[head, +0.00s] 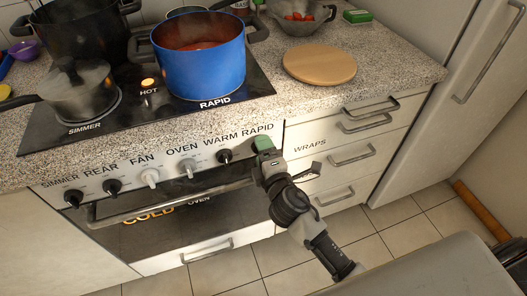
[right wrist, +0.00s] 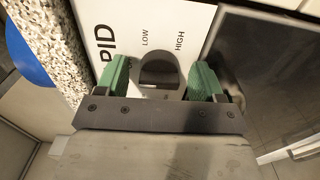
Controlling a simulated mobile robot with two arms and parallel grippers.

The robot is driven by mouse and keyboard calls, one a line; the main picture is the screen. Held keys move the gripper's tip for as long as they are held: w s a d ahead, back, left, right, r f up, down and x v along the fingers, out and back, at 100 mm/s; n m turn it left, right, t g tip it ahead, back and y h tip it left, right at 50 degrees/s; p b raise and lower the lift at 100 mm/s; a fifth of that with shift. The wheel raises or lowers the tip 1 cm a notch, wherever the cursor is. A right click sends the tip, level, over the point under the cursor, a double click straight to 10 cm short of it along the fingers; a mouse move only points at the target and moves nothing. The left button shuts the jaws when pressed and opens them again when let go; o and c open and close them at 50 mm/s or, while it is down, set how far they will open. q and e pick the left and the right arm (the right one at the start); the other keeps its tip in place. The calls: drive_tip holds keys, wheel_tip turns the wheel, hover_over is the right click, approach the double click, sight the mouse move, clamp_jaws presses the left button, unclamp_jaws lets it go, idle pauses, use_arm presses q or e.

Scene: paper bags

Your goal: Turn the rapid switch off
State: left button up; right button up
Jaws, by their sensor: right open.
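The rapid switch (right wrist: 158,68) is a dark round knob on the white control panel. It shows in the right wrist view, beside the letters "PID" and the marks LOW and HIGH. My right gripper (right wrist: 160,80) is open, with one green finger pad on each side of the knob; I cannot tell whether either pad touches it. In the head view my right gripper (head: 264,147) is at the right end of the panel, just under the RAPID label, and hides the knob. The knob's pointer setting is not clear. My left gripper is not in view.
A blue pot (head: 200,65) with red contents stands on the RAPID burner. A grey pan (head: 80,95) sits on the SIMMER burner. Other knobs, such as the warm knob (head: 224,156), line the panel to the left. The oven handle (head: 170,203) runs below. A round board (head: 319,65) lies on the counter.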

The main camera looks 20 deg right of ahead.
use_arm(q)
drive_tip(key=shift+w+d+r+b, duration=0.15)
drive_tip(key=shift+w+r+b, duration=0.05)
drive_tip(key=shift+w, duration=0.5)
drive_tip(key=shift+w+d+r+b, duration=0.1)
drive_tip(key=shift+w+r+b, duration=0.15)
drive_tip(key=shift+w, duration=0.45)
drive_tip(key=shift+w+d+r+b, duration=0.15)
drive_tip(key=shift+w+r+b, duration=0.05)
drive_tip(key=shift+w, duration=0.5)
use_arm(e)
drive_tip(key=s, duration=1.1)
drive_tip(key=shift+d, duration=0.2)
drive_tip(key=shift+w+f, duration=0.1)
drive_tip(key=shift+f, duration=0.05)
